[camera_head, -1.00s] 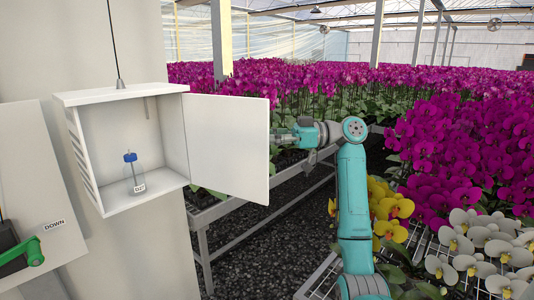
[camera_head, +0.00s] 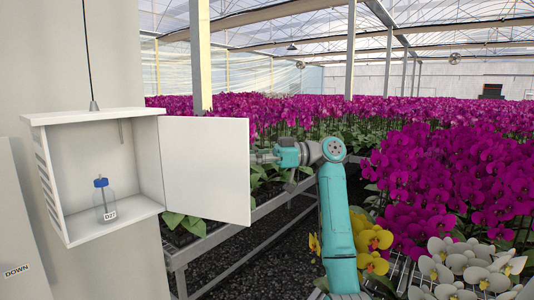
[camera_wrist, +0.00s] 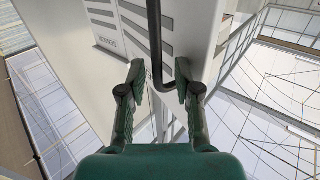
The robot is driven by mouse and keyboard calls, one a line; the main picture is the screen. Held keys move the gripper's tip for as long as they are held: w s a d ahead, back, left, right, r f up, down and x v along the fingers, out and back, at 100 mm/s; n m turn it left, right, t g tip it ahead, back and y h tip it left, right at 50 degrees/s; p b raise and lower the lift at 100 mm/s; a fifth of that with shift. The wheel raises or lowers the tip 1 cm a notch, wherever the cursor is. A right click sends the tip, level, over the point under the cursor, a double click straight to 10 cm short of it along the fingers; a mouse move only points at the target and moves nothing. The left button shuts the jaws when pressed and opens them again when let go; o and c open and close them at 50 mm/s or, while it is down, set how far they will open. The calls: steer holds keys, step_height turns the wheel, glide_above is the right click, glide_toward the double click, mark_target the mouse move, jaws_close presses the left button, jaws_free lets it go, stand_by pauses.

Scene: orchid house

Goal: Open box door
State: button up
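The white box (camera_head: 92,118) hangs at the left in the head view. Its door (camera_head: 206,170) stands wide open, swung out to the right. Inside the box is a small bottle (camera_head: 105,200) with a blue cap and a label. My gripper is hidden behind the door's right edge in the head view; my wrist shows just right of it. In the wrist view my gripper (camera_wrist: 157,82) has its two fingers spread apart. A dark bent rod (camera_wrist: 155,55) passes between the fingertips; I cannot tell whether they touch it. A louvred white surface (camera_wrist: 135,30) lies beyond.
A wall panel marked DOWN (camera_head: 15,272) is at the lower left. Flower benches (camera_head: 215,245) run behind the door. Magenta orchids (camera_head: 430,190) and white orchids (camera_head: 465,262) stand close at the right. A cable (camera_head: 89,55) rises from the box top.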

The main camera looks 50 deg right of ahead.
steer(key=d, duration=1)
steer(key=shift+w+d+f, duration=0.15)
steer(key=shift+w+d, duration=0.15)
steer(key=shift+d, duration=0.05)
stand_by(0.6)
steer(key=shift+s, duration=0.1)
stand_by(0.6)
